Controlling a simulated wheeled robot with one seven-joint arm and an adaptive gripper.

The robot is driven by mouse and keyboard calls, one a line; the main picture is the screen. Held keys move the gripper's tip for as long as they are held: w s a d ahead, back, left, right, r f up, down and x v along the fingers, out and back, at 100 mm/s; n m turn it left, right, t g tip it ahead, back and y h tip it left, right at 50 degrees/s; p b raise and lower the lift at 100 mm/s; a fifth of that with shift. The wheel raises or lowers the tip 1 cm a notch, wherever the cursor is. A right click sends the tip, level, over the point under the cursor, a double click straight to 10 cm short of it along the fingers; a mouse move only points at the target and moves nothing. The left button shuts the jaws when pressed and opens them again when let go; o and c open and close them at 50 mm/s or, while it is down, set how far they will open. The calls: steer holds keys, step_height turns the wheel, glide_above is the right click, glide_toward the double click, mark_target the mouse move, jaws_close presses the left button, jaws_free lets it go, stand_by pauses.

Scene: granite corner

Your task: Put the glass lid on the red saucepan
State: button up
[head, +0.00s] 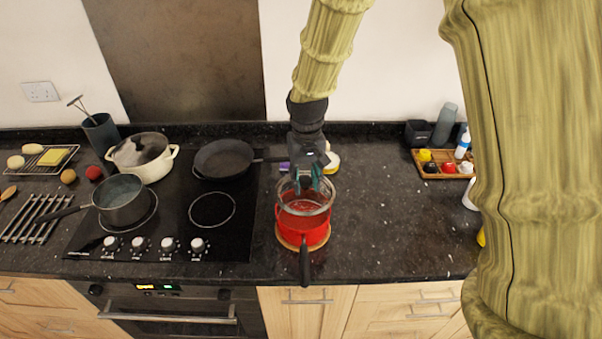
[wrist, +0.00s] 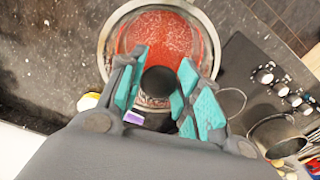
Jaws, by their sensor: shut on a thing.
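The red saucepan (head: 303,230) stands on a round wooden board on the counter, right of the hob, its dark handle pointing to the front edge. The glass lid (head: 318,208) is over the saucepan's top; whether it touches the rim cannot be told. My gripper (head: 304,180) is above the pan, shut on the lid's dark round knob. In the wrist view, the knob (wrist: 159,82) sits between my teal-padded fingers (wrist: 157,88). The lid's rim (wrist: 104,48) rings the red seen through the glass.
On the hob are a grey saucepan (head: 122,205) and a black frying pan (head: 223,160). A wooden tray (head: 428,171) with small items is at the back right. The counter right of the red saucepan is clear.

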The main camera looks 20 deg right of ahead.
mark_target(305, 192)
steer(key=shift+s+f+b, duration=0.3)
steer(key=shift+s+f, duration=0.05)
steer(key=shift+s, duration=0.05)
steer(key=shift+f+b, duration=0.3)
steer(key=w+f, duration=0.1)
steer(key=f, duration=0.1)
steer(key=w+f+b, duration=0.1)
steer(key=w, duration=0.1)
steer(key=shift+a+f, duration=0.1)
steer(key=shift+f, duration=0.5)
steer(key=shift+s, duration=0.3)
steer(key=shift+s+r, duration=0.2)
steer(key=shift+s, duration=0.45)
steer(key=shift+w+f, duration=0.45)
steer(key=shift+w, duration=0.2)
steer(key=shift+s+r, duration=0.3)
steer(key=shift+s, duration=0.3)
steer(key=shift+w+f, duration=0.15)
steer(key=shift+w, duration=0.05)
steer(key=shift+s, duration=0.15)
steer(key=shift+f, duration=0.55)
